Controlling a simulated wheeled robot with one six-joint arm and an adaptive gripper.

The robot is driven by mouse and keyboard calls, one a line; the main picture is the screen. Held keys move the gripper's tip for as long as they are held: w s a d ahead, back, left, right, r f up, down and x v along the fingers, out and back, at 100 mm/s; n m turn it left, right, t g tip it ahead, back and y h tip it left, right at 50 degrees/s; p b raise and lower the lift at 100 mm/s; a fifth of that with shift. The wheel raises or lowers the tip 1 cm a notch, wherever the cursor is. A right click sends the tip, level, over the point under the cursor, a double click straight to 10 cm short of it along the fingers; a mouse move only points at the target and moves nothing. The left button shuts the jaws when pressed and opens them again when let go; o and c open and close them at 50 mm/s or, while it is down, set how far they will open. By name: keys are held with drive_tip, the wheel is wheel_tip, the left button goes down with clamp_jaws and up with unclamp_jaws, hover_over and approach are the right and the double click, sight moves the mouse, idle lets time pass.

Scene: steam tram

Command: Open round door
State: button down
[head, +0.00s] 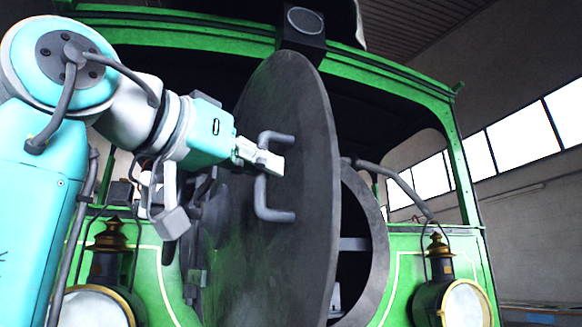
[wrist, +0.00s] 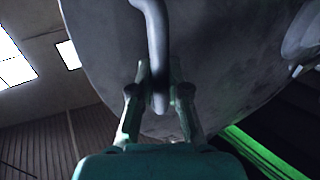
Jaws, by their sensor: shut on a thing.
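The round door (head: 300,200) is a large dark grey disc on the front of the green steam tram. It stands swung partly open, and a dark round opening (head: 360,245) shows behind its right edge. A grey bracket-shaped handle (head: 262,205) sticks out from the door's face. My gripper (head: 265,160) is shut on the handle's upright bar. In the wrist view, the handle (wrist: 157,50) runs down between the two fingers (wrist: 160,95), with the door's face (wrist: 215,60) behind it. The door's hinge is not clearly visible.
Brass-trimmed lamps stand at the left (head: 95,300) and right (head: 465,300) of the tram front. A dark box lamp (head: 303,30) sits above the door. A grey rail (head: 395,180) runs to the right of the opening. Windows line the wall at right.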

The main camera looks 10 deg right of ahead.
drive_tip(key=shift+s+a, duration=0.1)
drive_tip(key=shift+a, duration=0.6)
drive_tip(key=c, duration=1.1)
unclamp_jaws()
drive_tip(key=shift+c, duration=0.2)
drive_tip(key=v, duration=1.2)
